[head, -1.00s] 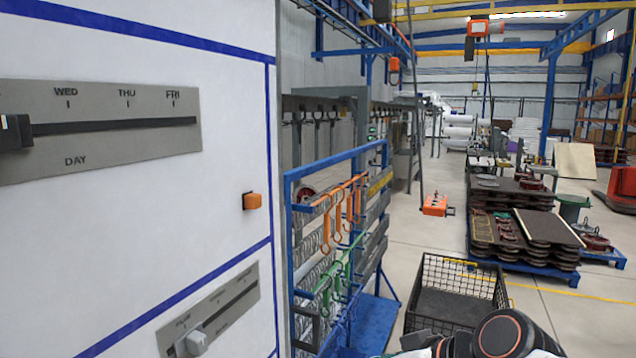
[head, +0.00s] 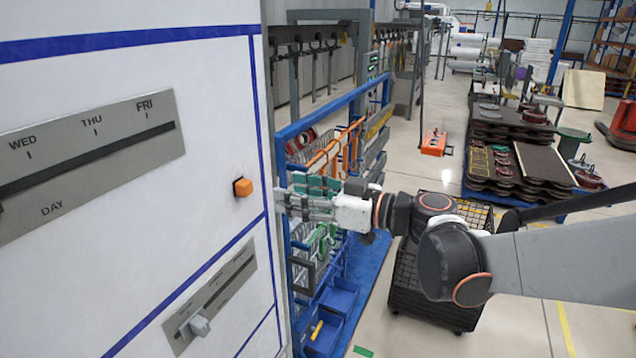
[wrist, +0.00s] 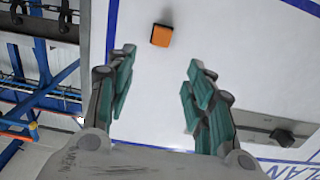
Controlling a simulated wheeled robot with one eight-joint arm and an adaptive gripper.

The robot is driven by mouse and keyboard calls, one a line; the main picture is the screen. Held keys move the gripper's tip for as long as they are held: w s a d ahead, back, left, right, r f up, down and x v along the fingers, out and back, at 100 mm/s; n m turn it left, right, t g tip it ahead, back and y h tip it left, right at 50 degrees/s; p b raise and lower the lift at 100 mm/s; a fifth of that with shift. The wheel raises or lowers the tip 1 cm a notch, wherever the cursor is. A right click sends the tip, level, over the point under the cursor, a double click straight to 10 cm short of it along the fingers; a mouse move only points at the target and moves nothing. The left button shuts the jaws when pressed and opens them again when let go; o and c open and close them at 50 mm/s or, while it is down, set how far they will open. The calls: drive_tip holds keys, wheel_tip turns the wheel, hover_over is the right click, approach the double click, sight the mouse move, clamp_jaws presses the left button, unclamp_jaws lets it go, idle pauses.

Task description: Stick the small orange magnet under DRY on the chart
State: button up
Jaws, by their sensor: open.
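The small orange magnet (head: 242,187) sticks on the white board (head: 215,95), near its right edge and just above a blue line. It also shows in the wrist view (wrist: 161,36), beyond the fingertips and between their lines, nearer the left finger. My gripper (head: 285,201) is open and empty, to the right of the magnet and apart from it. Its green-padded fingers (wrist: 160,72) point at the board in the wrist view. The word DRY is not in view.
A grey DAY slider plate (head: 95,150) and a lower slider plate (head: 215,300) with a pale knob stand out on the board. A blue rack (head: 335,120) with orange and green hooks stands close beside my gripper. A black wire crate (head: 425,300) is below my arm.

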sight(249, 183)
drive_tip(key=p+x, duration=0.1)
drive_tip(key=x, duration=0.9)
drive_tip(key=shift+w+a+f, duration=0.1)
drive_tip(key=shift+w+a, duration=0.05)
drive_tip(key=shift+a, duration=0.15)
drive_tip(key=c, duration=1.1)
drive_tip(key=shift+o, duration=0.9)
drive_tip(key=shift+c, duration=0.6)
drive_tip(key=shift+d, duration=0.15)
drive_tip(key=v, duration=0.6)
drive_tip(key=shift+s+d, duration=0.2)
drive_tip(key=shift+d, duration=0.1)
drive_tip(key=shift+f, duration=0.1)
